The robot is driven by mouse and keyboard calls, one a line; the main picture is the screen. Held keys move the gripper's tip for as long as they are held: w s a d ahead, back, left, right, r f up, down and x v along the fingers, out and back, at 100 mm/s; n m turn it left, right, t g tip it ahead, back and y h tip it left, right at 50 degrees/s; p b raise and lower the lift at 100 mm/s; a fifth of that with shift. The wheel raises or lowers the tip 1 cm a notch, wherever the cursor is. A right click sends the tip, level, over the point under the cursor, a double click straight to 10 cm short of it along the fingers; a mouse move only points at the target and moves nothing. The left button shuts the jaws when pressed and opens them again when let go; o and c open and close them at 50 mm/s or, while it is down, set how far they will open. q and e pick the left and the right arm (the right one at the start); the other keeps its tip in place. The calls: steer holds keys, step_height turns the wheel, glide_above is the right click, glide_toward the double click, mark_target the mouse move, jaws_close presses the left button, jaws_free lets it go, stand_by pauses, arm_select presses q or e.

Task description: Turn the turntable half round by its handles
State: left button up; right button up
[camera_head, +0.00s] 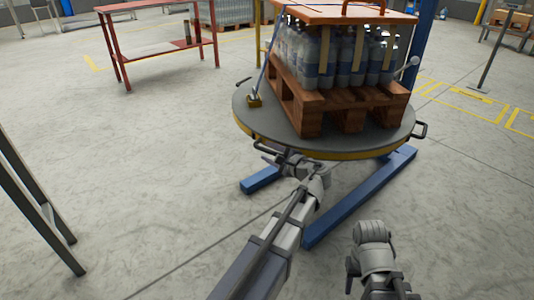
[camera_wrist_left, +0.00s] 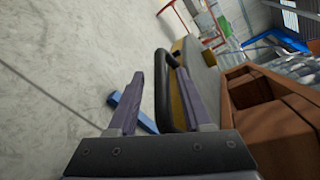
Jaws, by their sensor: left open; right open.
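The round grey turntable (camera_head: 265,122) with a yellow rim stands on blue legs and bears a loaded wooden pallet (camera_head: 309,118). A black handle (camera_head: 420,131) sticks out at its right side. Another black handle (camera_wrist_left: 161,90) is at the near rim, by my left gripper (camera_head: 272,155). In the left wrist view my left gripper (camera_wrist_left: 164,90) is open, with this handle standing between its two fingers. The fingers are not closed on it. My right arm shows at the bottom right of the head view, but I cannot make out its gripper.
The pallet carries shrink-wrapped bottles (camera_head: 330,62) under a wooden top board (camera_head: 345,14). A red table (camera_head: 160,25) stands at the back left. A grey metal frame (camera_head: 35,205) is at the left edge. The floor around the turntable is mostly clear.

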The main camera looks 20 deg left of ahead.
arm_select(q)
steer(key=shift+x, duration=0.85)
jaws_close()
stand_by(0.9)
